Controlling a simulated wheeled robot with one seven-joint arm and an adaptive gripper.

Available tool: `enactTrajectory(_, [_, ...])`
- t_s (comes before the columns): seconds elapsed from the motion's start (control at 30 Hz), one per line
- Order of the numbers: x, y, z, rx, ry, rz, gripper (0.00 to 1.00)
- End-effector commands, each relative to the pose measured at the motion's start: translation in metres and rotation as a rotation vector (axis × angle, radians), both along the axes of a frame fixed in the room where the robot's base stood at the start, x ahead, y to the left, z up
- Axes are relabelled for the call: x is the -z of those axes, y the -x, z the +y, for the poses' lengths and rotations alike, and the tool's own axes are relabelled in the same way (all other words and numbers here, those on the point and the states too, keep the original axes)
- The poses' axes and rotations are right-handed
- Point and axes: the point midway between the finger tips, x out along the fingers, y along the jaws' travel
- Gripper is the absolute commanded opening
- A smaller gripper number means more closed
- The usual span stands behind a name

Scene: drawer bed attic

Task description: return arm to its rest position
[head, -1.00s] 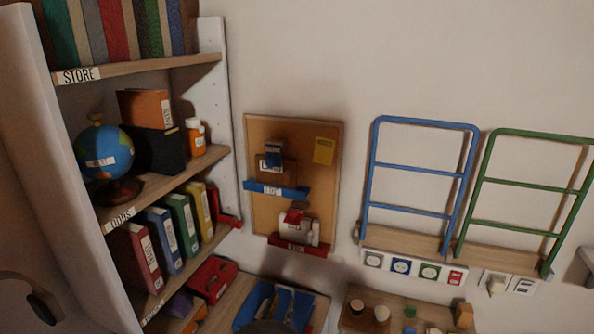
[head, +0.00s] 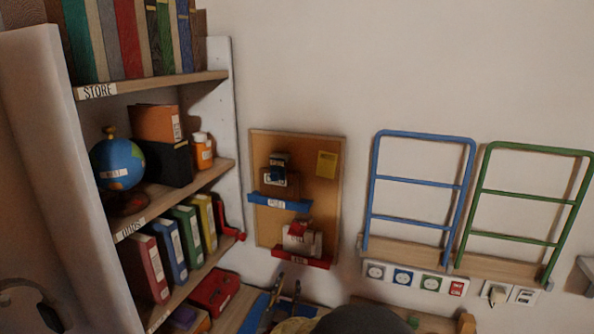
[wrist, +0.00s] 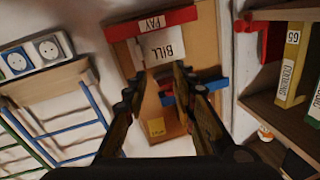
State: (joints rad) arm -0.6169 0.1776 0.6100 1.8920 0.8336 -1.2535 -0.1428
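My gripper (head: 287,288) shows at the bottom of the head view, low in front of the wall below the cork board (head: 328,215). In the wrist view my gripper (wrist: 160,82) has its two fingers apart with nothing between them. Beyond the fingers is the same board (wrist: 204,15), upside down, with a red tray (wrist: 150,24) marked PAY and a white paper (wrist: 155,50) marked BILL. My arm's dark rounded part covers some of the desk in the head view.
A shelf unit (head: 225,120) with a globe (head: 117,165), binders and an orange bottle (head: 202,151) stands at left. A blue rack (head: 424,134) and a green rack (head: 538,149) are on the wall at right above sockets (head: 404,277). Bare wall lies above the board.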

Motion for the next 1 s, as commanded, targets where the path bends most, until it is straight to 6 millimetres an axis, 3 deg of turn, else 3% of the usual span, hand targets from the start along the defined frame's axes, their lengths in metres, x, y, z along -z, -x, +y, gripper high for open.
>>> enactTrajectory(0.03, [-0.018, -0.005, -0.006, -0.027, -0.032, 0.03, 0.27])
enactTrajectory(0.2, [-0.058, -0.003, -0.019, -0.162, -0.103, 0.183, 0.27])
enactTrajectory(0.33, [-0.084, 0.02, -0.033, -0.257, -0.119, 0.301, 0.27])
enactTrajectory(0.43, [-0.1, 0.048, -0.049, -0.314, -0.111, 0.396, 0.27])
enactTrajectory(0.67, [-0.115, 0.145, -0.101, -0.384, -0.044, 0.632, 0.27])
enactTrajectory(0.9, [-0.104, 0.273, -0.171, -0.336, 0.045, 0.902, 0.27])
enactTrajectory(1.0, [-0.098, 0.316, -0.193, -0.299, 0.068, 0.991, 0.27])
